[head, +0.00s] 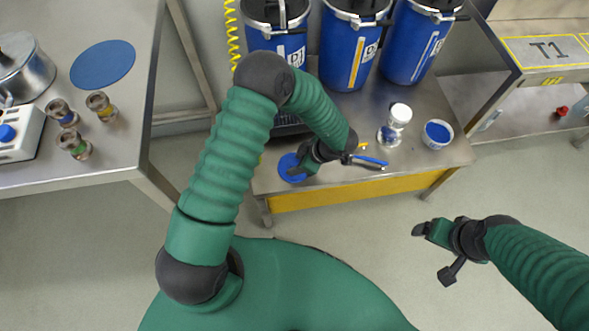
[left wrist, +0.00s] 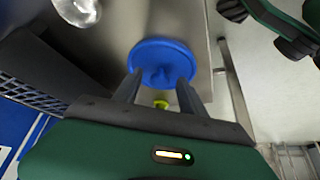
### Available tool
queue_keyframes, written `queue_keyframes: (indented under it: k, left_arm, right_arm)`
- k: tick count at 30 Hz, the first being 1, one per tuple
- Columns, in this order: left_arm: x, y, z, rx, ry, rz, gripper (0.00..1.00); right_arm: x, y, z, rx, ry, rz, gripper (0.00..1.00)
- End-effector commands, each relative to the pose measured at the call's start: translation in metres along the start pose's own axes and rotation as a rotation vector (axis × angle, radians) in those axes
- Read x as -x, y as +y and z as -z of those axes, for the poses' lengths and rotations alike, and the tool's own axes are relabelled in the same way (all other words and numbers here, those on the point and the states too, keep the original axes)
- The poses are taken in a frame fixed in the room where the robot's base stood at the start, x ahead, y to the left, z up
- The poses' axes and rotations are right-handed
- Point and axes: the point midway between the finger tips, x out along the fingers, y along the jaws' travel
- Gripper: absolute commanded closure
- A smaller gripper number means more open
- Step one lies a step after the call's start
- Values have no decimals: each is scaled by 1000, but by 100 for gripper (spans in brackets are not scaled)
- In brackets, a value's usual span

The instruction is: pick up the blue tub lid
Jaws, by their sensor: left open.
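The blue tub lid (head: 291,169) is a round blue disc on the steel bench, near its front left corner. My left gripper (head: 322,166) is over the bench beside it and partly covers it. In the left wrist view the lid (left wrist: 160,52) lies just beyond the two fingertips (left wrist: 158,84), which are apart with the lid's near edge showing between them. I cannot tell whether they touch it. My right gripper (head: 434,252) is open and empty above the floor, right of my body.
A white tub with blue contents (head: 438,134) and a white-capped jar (head: 397,118) stand on the bench's right. Blue drums (head: 350,50) stand behind. A blue-handled tool (head: 370,161) lies by the gripper. The left table holds a larger blue disc (head: 102,64) and several small jars.

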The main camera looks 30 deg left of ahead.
Motion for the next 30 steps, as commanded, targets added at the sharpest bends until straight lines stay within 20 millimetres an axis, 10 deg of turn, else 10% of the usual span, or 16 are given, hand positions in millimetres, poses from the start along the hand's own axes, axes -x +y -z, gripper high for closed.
queue_keyframes:
  k: [7,18,30]
  left_arm:
    - [-4,0,1,1,-1,-1,54]
    - [-4,0,0,0,-1,-1,100]
    - [1,0,2,0,-1,-2,100]
  right_arm:
    - [-1,0,0,0,1,0,16]
    - [-2,0,0,0,1,0,16]
    - [2,0,1,0,1,0,16]
